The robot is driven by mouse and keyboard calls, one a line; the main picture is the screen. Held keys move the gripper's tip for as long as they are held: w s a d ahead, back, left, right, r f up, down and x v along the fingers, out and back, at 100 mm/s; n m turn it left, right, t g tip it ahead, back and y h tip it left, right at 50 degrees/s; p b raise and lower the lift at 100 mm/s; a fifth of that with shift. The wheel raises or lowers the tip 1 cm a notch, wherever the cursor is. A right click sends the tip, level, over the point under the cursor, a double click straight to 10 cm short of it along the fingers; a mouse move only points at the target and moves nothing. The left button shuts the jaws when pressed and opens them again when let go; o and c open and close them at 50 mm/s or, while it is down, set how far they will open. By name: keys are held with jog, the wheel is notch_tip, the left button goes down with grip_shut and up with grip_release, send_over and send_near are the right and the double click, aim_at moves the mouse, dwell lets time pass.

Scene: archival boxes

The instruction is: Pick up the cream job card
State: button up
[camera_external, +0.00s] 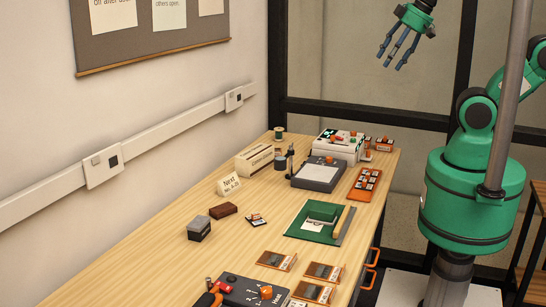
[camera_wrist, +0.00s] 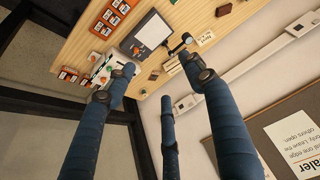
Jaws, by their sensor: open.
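A small cream card lettered "Next" (camera_external: 229,184) stands tilted on the table by the wall; it also shows in the wrist view (camera_wrist: 205,38). A pale card (camera_external: 313,226) lies on the green mat, partly under a green block. I cannot tell for sure which is the job card. My gripper (camera_external: 392,56) is open and empty, high above the far end of the table, well away from both cards. In the wrist view its three blue fingers (camera_wrist: 160,76) are spread apart with nothing between them.
The wooden table (camera_external: 180,265) holds a green mat (camera_external: 295,229), a grey tray (camera_external: 318,174), a white device (camera_external: 339,146), a cream box (camera_external: 254,159) and an orange rack (camera_external: 365,184). Small blocks (camera_external: 199,228) stand left. A wall rail (camera_external: 150,144) runs alongside.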

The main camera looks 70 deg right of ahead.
jog(key=shift+w+r, duration=0.1)
jog(key=n+g+y+p, duration=0.1)
jog(key=n+g+p, duration=0.3)
jog(key=n, duration=1.2)
send_over(227, 177)
jog(key=d+b, duration=0.1)
jog(key=b, duration=0.1)
notch_tip(227, 177, down, 33)
jog(key=g, duration=0.1)
jog(key=shift+d, duration=0.2)
jog(key=shift+f, duration=0.2)
jog(key=shift+a+f, duration=0.15)
jog(key=shift+f, duration=1.2)
jog(key=shift+a+f, duration=0.2)
jog(key=shift+f, duration=1.2)
jog(key=shift+a+f, duration=0.15)
jog(key=shift+f, duration=1.2)
